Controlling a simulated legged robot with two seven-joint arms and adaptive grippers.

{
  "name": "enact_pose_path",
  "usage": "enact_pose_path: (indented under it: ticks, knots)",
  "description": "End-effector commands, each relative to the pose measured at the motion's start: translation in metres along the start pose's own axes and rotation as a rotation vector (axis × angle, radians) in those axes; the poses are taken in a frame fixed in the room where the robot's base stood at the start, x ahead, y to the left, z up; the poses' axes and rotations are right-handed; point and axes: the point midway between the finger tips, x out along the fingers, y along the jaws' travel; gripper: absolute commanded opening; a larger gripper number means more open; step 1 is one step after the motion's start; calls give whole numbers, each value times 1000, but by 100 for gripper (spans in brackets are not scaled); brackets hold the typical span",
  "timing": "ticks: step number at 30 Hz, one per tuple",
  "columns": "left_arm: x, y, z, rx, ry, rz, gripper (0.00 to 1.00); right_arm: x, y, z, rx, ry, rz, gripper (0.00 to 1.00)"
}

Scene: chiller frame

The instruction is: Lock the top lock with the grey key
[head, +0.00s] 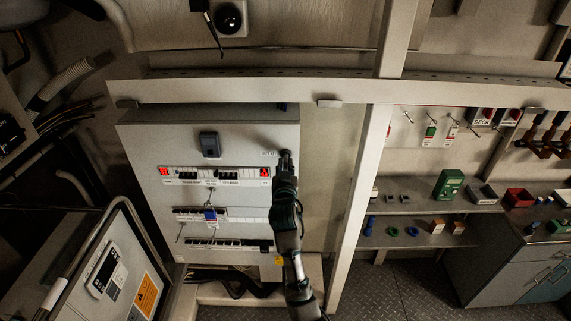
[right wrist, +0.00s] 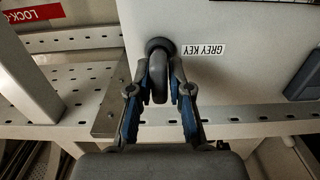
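My right gripper (head: 285,155) is at the upper right of the grey cabinet front (head: 255,128). In the right wrist view, its two blue-padded fingers (right wrist: 159,85) are closed in on both sides of a dark grey, rounded key handle (right wrist: 158,88). The handle sticks out of a round dark lock (right wrist: 160,46) on the panel, beside a label reading "GREY KEY" (right wrist: 203,51). The key's shaft and how far it is turned are hidden. In the head view my gripper covers the lock and key. My left gripper is not in view.
The cabinet carries breaker rows with red displays (head: 264,172) and a dark switch (head: 210,145). A pale post (head: 362,190) stands right of the cabinet, and a beam (head: 330,92) crosses above it. A tilted control panel (head: 117,270) is at lower left. Shelves with small items are at right.

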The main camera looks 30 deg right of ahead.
Motion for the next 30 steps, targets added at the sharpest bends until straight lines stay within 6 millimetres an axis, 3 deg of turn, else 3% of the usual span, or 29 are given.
enact_pose_path:
  ticks: [18, 30]
  knots:
    - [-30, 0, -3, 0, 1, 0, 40, 0, 0, -2, -213, 0, 0, 19]
    - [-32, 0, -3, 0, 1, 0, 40, 0, 1, 0, -244, 0, 0, 19]
